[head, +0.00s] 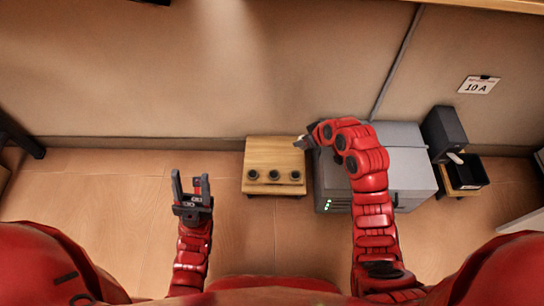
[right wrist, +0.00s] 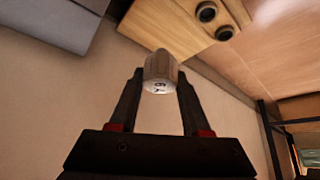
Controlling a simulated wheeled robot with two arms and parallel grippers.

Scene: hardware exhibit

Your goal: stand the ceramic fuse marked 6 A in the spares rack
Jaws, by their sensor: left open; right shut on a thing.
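The white ceramic fuse (right wrist: 160,68) is between the fingertips of my right gripper (right wrist: 158,80), which is shut on it. A dark mark on its end face looks like 6 A in the right wrist view. In the head view my right gripper (head: 307,143) is at the back right corner of a wooden block (head: 276,154), apparently the spares rack. The block has three dark round holders in a row along its front. In the right wrist view the block (right wrist: 180,25) is beyond the fuse, partly out of frame. My left gripper (head: 190,188) is open and empty, left of the block.
A grey cabinet (head: 405,160) stands right of the block, partly behind my right arm. A card reading 10 A (head: 479,85) hangs on the wall.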

